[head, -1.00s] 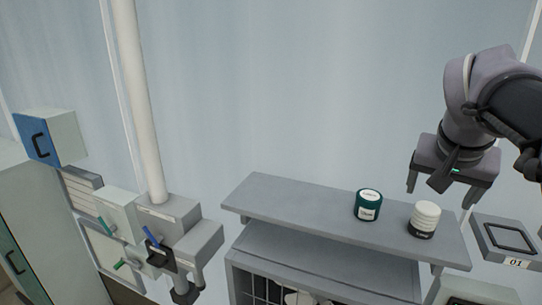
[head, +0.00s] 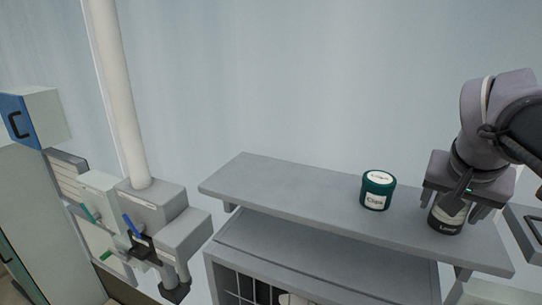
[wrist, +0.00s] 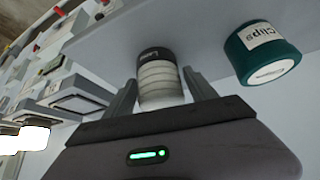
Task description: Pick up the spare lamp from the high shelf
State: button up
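The spare lamp, a white ribbed cylinder with a dark labelled base (head: 447,221), stands at the right part of the high shelf (head: 290,190). My gripper (head: 455,208) is over it in the head view and hides its upper part. In the wrist view the lamp (wrist: 161,80) lies between the two fingers of my gripper (wrist: 160,84), one on each side. The fingers are spread, and a gap shows beside the right one; contact at the left one is unclear.
A green jar labelled Clips (head: 377,190) stands on the shelf just left of the lamp and shows close to the right finger in the wrist view (wrist: 262,52). The shelf's left half is bare. Valves and a white pipe (head: 117,90) are at left.

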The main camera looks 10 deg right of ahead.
jog(key=shift+s+a+r, duration=0.2)
jog(key=shift+s+a, duration=0.2)
jog(key=shift+s, duration=0.15)
jog(key=c, duration=0.4)
jog(key=shift+c, duration=1.4)
jog(key=shift+w+d+f, duration=0.3)
jog(key=shift+w+d, duration=0.15)
jog(key=shift+w, duration=0.15)
jog(key=c, duration=0.5)
jog(key=shift+s+a, duration=0.1)
jog(key=shift+s, duration=0.05)
jog(key=shift+r, duration=0.1)
